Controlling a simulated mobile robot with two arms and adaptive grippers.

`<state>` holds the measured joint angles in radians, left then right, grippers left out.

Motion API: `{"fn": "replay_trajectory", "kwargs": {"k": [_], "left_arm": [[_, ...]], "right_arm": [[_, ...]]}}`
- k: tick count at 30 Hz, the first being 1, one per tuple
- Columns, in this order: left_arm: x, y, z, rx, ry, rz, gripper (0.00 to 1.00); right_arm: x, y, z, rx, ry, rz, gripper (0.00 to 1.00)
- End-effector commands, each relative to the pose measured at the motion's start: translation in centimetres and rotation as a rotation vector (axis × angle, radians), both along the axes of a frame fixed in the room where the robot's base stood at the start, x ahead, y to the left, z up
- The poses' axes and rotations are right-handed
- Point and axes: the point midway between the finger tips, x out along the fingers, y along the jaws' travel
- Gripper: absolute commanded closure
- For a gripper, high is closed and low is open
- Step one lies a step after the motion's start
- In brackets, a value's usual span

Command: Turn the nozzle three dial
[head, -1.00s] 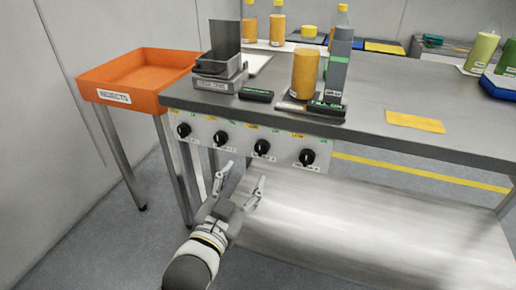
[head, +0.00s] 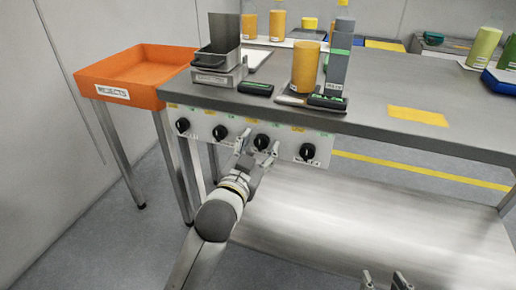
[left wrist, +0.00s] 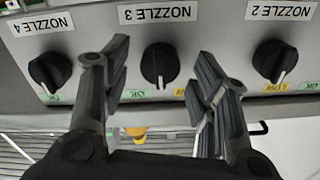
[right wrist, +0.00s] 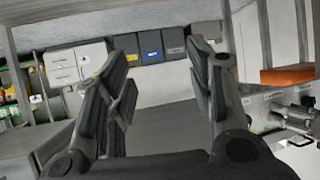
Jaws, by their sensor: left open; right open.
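The nozzle three dial (head: 262,141) is a black knob, third from the left on the white front panel (head: 237,122) under the table top. In the left wrist view, which shows it upside down, this dial (left wrist: 159,62) sits under the label NOZZLE 3. Its white pointer lies between the green OK mark (left wrist: 137,95) and the yellow LOW mark (left wrist: 179,92). My left gripper (head: 258,148) is open in front of it, with one finger either side of the dial in the wrist view and no clear contact. My right gripper (head: 384,280) is open and empty at the bottom edge.
The nozzle two dial (head: 220,133) and nozzle four dial (head: 307,151) sit close on either side. An orange rejects tray (head: 135,75) stands left. An orange-filled cup (head: 306,68) and grey bottle (head: 338,65) stand on the table above. A metal shelf (head: 320,215) lies below.

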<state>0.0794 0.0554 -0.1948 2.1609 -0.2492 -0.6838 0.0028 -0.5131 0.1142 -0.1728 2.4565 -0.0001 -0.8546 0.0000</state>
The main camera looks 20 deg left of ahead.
Motion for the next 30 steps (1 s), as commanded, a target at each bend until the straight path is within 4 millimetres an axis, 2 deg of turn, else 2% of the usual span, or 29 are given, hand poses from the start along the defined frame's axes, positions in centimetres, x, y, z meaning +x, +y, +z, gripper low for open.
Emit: {"fn": "replay_trajectory", "kwargs": {"k": [5, 16, 23, 30], "left_arm": [[0.0, 0.0, 0.0, 0.0, 0.0, 0.0, 0.46], [0.0, 0.0, 0.0, 0.0, 0.0, -0.001, 0.91], [0.0, 0.0, 0.1, 0.009, 0.0, -0.001, 0.91], [0.0, -0.1, 0.1, 0.058, 0.001, -0.001, 0.91]], "right_arm": [[0.0, 0.0, 0.0, 0.0, 0.0, 0.0, 0.51], [0.0, 0.0, 0.0, 0.0, 0.002, 0.0, 0.51], [-0.2, -0.1, -0.2, -0.004, 0.02, 0.0, 0.51], [-2.9, -1.3, -2.8, -0.048, 0.207, -0.015, 0.51]]}}
